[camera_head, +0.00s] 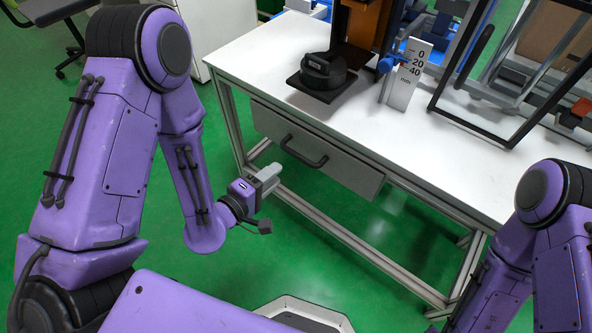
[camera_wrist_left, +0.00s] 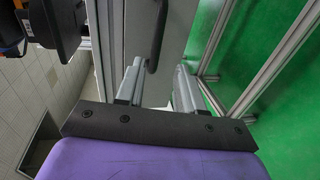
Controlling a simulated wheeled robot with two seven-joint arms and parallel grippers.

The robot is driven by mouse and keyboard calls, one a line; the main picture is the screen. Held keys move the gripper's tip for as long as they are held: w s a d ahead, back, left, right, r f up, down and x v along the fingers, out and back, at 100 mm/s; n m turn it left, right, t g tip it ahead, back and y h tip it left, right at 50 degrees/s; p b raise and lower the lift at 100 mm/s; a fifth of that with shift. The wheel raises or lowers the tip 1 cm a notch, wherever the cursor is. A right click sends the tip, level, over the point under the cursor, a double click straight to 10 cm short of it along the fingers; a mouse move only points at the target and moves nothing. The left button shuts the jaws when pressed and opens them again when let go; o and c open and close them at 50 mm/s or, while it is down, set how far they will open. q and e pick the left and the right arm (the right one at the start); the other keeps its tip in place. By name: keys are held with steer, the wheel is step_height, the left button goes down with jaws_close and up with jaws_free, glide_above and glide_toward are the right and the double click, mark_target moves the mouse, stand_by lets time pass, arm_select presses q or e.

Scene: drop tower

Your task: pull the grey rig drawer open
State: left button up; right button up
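The grey rig drawer (camera_head: 340,168) sits under the white tabletop of the rig table, and its front looks flush with the frame. Its black bar handle (camera_head: 303,151) is on the front panel. My left gripper (camera_head: 272,178) is in front of the drawer, a little left of and below the handle in the head view. In the left wrist view, the two fingers of my left gripper (camera_wrist_left: 157,85) are apart with nothing between them. The handle (camera_wrist_left: 158,38) shows beyond the fingertips, roughly in line with the gap, on the drawer front (camera_wrist_left: 131,30). My right gripper is out of view.
The white table (camera_head: 265,62) carries a black round device (camera_head: 323,72), a scale plate (camera_head: 408,78) and a black-framed clear panel (camera_head: 505,95). A metal lower rail (camera_head: 350,240) runs below the drawer. Green floor in front of the table is clear.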

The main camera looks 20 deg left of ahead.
mark_target(296, 157)
arm_select(q)
steer(key=x, duration=1)
steer(key=shift+w+d+r, duration=0.15)
steer(key=shift+w+r, duration=0.05)
jaws_close()
